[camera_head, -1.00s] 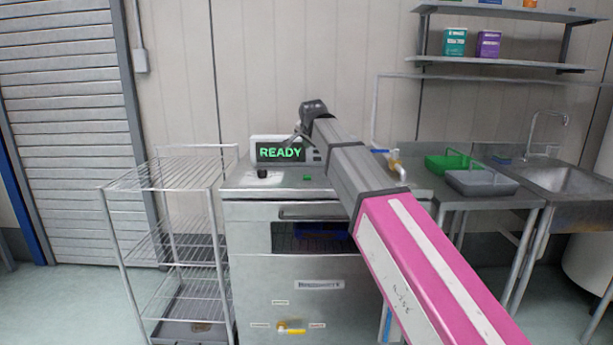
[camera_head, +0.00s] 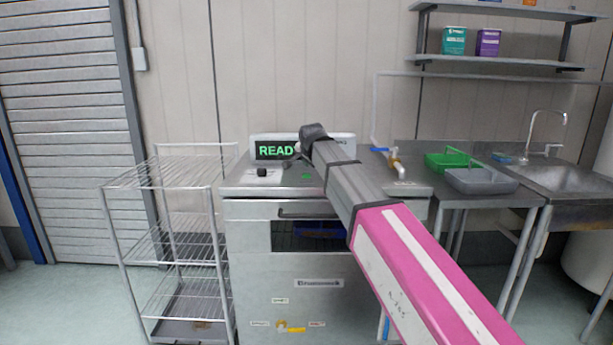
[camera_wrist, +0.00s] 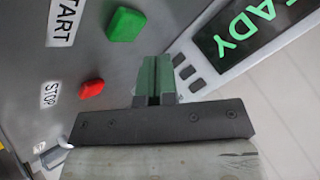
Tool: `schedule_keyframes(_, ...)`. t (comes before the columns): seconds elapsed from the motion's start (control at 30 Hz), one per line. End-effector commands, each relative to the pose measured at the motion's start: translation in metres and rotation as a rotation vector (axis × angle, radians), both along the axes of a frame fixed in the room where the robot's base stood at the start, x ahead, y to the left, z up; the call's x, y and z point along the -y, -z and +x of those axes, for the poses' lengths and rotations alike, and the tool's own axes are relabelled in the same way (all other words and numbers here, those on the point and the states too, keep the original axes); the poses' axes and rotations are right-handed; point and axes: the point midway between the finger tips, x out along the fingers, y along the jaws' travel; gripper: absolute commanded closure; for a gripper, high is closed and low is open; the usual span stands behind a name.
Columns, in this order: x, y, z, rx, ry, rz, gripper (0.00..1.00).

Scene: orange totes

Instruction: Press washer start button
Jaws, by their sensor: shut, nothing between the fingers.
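The washer (camera_head: 300,235) is a steel cabinet with a lit display (camera_head: 275,151) on top, partly hidden by my arm in the head view. The green start button (camera_head: 306,176) sits on its top surface. In the wrist view the green start button (camera_wrist: 126,24) lies by a START label (camera_wrist: 66,20), and the red stop button (camera_wrist: 92,88) lies by a STOP label. My gripper (camera_wrist: 155,62) is shut and empty. In the wrist view its fingertips appear beside the green button, to its lower right, with a gap in the picture. I cannot tell the height between them.
A wire rack (camera_head: 165,255) stands left of the washer. To the right is a steel counter with a green tray (camera_head: 449,161), a grey tray (camera_head: 481,181) and a sink (camera_head: 570,180). A black knob (camera_head: 262,172) is on the washer top. The floor in front is partly clear.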

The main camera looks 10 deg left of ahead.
Motion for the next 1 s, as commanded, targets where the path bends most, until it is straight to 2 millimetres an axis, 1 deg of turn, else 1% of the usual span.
schedule_keyframes(0.1,0.0003,0.0077,-0.0003,-0.001,0.001,-0.001,1.0)
schedule_keyframes(0.23,0.0001,0.0109,-0.0002,0.0,0.0,0.0,1.0)
schedule_keyframes(1.0,0.0002,0.0113,-0.0001,0.0,0.0,0.0,1.0)
